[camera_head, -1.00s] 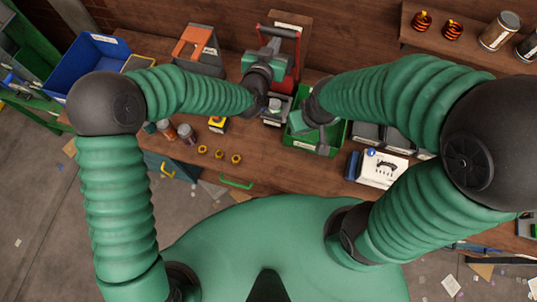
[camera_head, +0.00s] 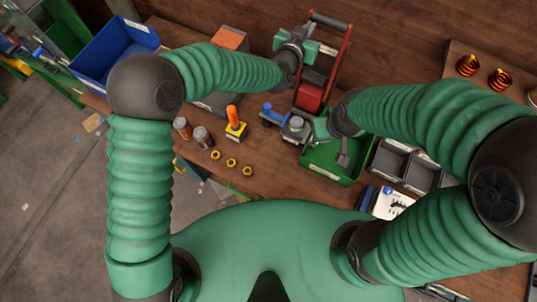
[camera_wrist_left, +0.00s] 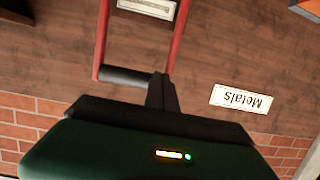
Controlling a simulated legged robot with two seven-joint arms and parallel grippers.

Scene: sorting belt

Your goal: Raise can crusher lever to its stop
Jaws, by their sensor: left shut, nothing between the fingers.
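The can crusher has a red frame and lever arms (camera_head: 341,62) joined by a black handle bar (camera_head: 331,20), at the back of the bench in the head view. A red block (camera_head: 310,97) sits low in it. The bar also shows in the left wrist view (camera_wrist_left: 125,77), between two red arms. My left gripper (camera_head: 308,48) is beside the lever, just below the bar in the picture. Its dark fingers (camera_wrist_left: 161,90) are shut and empty at the bar's right end; contact is unclear.
A silver-topped device (camera_head: 295,125), an orange-handled tool (camera_head: 233,120) and jars (camera_head: 202,137) stand left. A blue bin (camera_head: 115,50) is far left. A "Metals" label (camera_wrist_left: 241,98) is on the wall.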

